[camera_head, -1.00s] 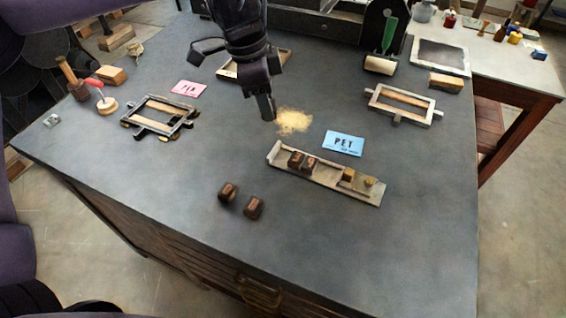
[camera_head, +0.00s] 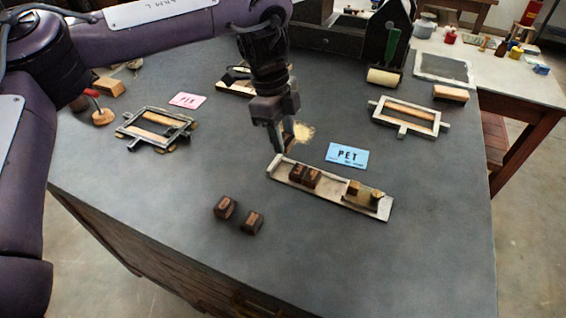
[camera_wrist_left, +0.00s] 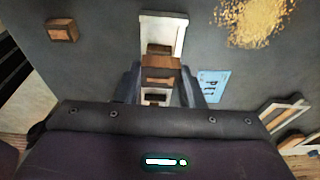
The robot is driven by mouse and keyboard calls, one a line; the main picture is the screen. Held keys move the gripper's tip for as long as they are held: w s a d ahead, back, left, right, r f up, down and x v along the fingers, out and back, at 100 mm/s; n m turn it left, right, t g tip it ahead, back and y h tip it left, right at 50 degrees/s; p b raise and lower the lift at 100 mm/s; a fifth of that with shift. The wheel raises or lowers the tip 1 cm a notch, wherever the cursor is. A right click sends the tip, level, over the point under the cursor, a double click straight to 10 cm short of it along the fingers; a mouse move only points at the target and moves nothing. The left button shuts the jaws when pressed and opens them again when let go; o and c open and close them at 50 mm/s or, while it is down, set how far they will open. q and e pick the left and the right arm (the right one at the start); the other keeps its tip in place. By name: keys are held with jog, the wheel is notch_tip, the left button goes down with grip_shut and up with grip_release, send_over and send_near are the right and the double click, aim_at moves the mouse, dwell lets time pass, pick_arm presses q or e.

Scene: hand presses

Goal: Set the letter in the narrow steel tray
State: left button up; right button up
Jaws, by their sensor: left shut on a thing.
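My left gripper (camera_head: 284,146) hangs over the left end of the narrow steel tray (camera_head: 278,172). In the left wrist view, the gripper (camera_wrist_left: 160,88) is shut on a brown letter block (camera_wrist_left: 160,64), held above the tray (camera_wrist_left: 172,30). The held block is hard to make out in the head view. Two dark letter blocks (camera_head: 304,175) stand side by side in the left half of the tray. Two more loose blocks, (camera_head: 224,207) and (camera_head: 251,222), sit on the table in front of it. My right gripper is out of view.
A blue PET card (camera_head: 347,155) lies behind the tray. A pale powdery patch (camera_head: 304,132) is behind the gripper. Metal frames (camera_head: 156,128) (camera_head: 408,116) lie left and right. The front right tabletop is clear.

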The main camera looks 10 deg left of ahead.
aim_at(285, 172)
pick_arm(q)
jog(key=x, duration=0.2)
jog(key=a+x, duration=0.1)
jog(key=x, duration=0.4)
jog(key=shift+w+a+f+p, duration=0.15)
jog(key=shift+a+f+p, duration=0.15)
jog(key=shift+f+p, duration=0.15)
jog(key=shift+f, duration=0.2)
